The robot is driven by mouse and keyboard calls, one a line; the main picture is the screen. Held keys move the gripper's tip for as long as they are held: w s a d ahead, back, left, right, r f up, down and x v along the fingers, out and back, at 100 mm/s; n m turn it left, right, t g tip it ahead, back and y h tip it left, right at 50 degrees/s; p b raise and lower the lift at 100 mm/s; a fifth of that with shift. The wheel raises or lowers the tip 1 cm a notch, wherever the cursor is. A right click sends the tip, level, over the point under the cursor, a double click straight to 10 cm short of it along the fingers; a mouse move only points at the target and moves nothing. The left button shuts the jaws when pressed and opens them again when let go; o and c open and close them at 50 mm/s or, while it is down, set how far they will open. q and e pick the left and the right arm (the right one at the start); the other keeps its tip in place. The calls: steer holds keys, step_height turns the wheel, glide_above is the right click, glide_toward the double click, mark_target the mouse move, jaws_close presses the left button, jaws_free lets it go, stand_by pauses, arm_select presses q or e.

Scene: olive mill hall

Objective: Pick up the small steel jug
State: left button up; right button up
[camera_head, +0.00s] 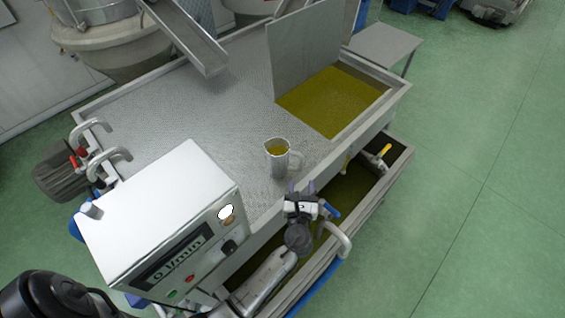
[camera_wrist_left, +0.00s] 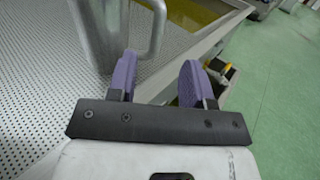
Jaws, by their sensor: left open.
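The small steel jug (camera_head: 277,163) stands upright on the perforated metal deck, with yellow-green liquid showing in its mouth and its handle on the right. My left gripper (camera_head: 301,190) is just in front of the jug, on the handle side, open and empty. In the left wrist view, the jug's body (camera_wrist_left: 98,32) is up and to the left, beyond the left finger. The jug's handle (camera_wrist_left: 157,28) appears in the gap between the purple fingers (camera_wrist_left: 158,78); I cannot tell whether it is level with the fingertips. My right gripper is not in view.
A white control box (camera_head: 165,215) with a display stands left of my left arm. An upright metal plate (camera_head: 300,55) and an oil-filled basin (camera_head: 330,100) lie behind the jug. A steel chute (camera_head: 190,35) hangs over the deck. Bare deck lies left of the jug.

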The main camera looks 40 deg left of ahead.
mark_target(301, 164)
arm_select(q)
steer(key=x, duration=0.4)
steer(key=shift+w+a+b, duration=0.1)
steer(key=shift+b, duration=0.25)
steer(key=b+x, duration=0.1)
steer(key=x, duration=0.2)
steer(key=shift+w+a+f, duration=0.2)
steer(key=shift+w+a, duration=0.05)
steer(key=shift+a, duration=0.05)
steer(key=shift+w+a+r+b, duration=0.1)
steer(key=shift+w+a+b, duration=0.3)
steer(key=shift+w, duration=0.25)
steer(key=shift+c, duration=0.4)
jaws_close()
